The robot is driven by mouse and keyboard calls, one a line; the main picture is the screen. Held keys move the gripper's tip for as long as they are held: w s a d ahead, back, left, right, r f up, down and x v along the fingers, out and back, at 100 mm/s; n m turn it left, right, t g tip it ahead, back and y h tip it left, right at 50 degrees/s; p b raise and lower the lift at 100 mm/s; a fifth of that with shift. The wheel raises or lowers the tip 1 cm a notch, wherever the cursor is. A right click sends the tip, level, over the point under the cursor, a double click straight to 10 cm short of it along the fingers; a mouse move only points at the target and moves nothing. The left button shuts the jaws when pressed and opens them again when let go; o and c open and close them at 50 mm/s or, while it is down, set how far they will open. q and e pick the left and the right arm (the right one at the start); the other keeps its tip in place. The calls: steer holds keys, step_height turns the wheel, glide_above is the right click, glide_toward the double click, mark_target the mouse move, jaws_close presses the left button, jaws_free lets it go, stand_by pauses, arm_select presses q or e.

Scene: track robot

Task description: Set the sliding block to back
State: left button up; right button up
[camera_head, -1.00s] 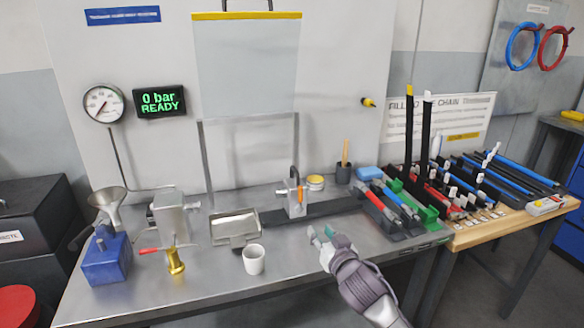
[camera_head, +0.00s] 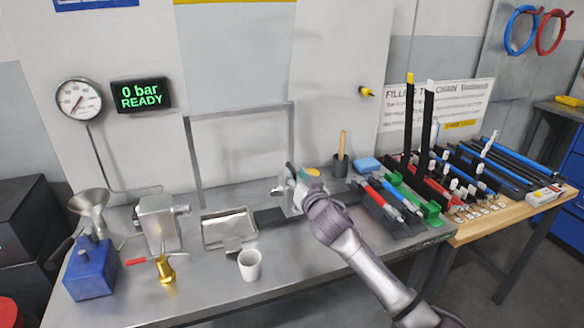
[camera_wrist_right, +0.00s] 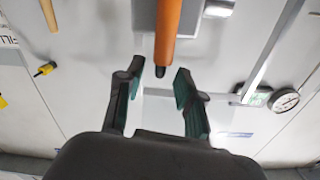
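The sliding block (camera_head: 287,207) is a small grey metal block on a dark rail (camera_head: 268,217) running across the bench. My right gripper (camera_head: 293,177) is at the block and hides most of it in the head view. In the right wrist view my right gripper (camera_wrist_right: 160,68) is open, its two fingers apart. An orange rod (camera_wrist_right: 167,32) with a dark tip reaches toward the gap between the fingertips, beside a grey part of the block (camera_wrist_right: 145,14). I cannot tell whether a finger touches it. My left gripper is not in view.
Left of the block stand a metal tray (camera_head: 228,222), a white cup (camera_head: 250,265), a brass part (camera_head: 165,270) and a blue box (camera_head: 90,270). The front bench strip is clear.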

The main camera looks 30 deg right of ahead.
steer(key=shift+x, duration=1.15)
steer(key=shift+w+r, duration=0.1)
steer(key=shift+w, duration=0.25)
steer(key=shift+w+d, duration=0.1)
steer(key=shift+w, duration=0.2)
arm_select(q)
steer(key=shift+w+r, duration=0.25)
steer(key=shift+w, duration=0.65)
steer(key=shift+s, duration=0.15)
arm_select(e)
steer(key=shift+c, duration=0.5)
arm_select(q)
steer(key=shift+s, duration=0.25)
arm_select(e)
jaws_close()
